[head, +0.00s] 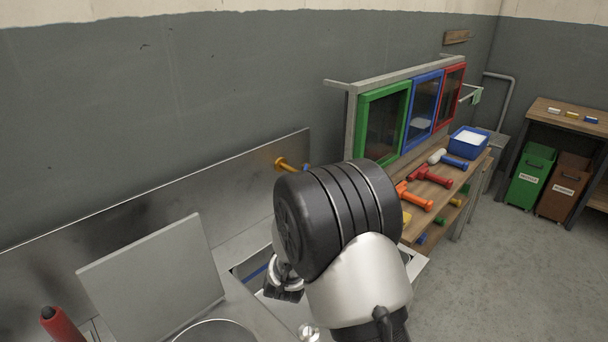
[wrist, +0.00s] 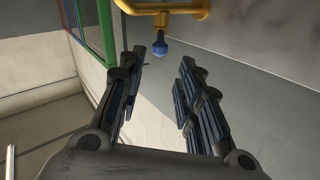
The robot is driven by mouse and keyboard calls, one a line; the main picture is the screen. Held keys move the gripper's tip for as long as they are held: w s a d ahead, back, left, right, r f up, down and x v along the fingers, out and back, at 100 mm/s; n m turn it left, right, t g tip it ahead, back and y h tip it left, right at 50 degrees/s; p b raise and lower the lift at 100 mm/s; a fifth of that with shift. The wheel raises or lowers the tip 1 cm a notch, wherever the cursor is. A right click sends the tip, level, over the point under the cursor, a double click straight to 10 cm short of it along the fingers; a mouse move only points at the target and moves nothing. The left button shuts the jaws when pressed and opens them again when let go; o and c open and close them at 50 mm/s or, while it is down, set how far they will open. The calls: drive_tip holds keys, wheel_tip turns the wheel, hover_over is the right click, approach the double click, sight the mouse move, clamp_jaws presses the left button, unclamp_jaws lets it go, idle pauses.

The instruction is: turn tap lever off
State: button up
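A yellow-orange tap (head: 287,164) sticks out from the metal backsplash in the head view, partly hidden by my arm. In the wrist view the tap (wrist: 190,12) is at the top centre, cut off by the picture edge. A blue rounded end piece (wrist: 161,48) hangs below it; I cannot tell whether this is the lever. My gripper (wrist: 174,58) is open, its two dark padded fingers apart with nothing between them. The tap lies beyond the fingertips, apparently not touched. In the head view my gripper (head: 285,287) shows partly below my large black wrist joint.
A metal panel (head: 155,280) stands upright at the left, near a red cylindrical object (head: 62,325). Green, blue and red framed windows (head: 384,122) stand behind a wooden shelf holding coloured tools and a blue bin (head: 468,142). Open floor lies at right.

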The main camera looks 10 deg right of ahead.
drive_tip(key=b, duration=0.3)
approach(306, 164)
drive_tip(key=x, duration=0.4)
drive_tip(key=shift+w+d+f, duration=0.1)
drive_tip(key=shift+w+d, duration=0.05)
drive_tip(key=shift+w, duration=0.2)
drive_tip(key=shift+c, duration=0.4)
clamp_jaws()
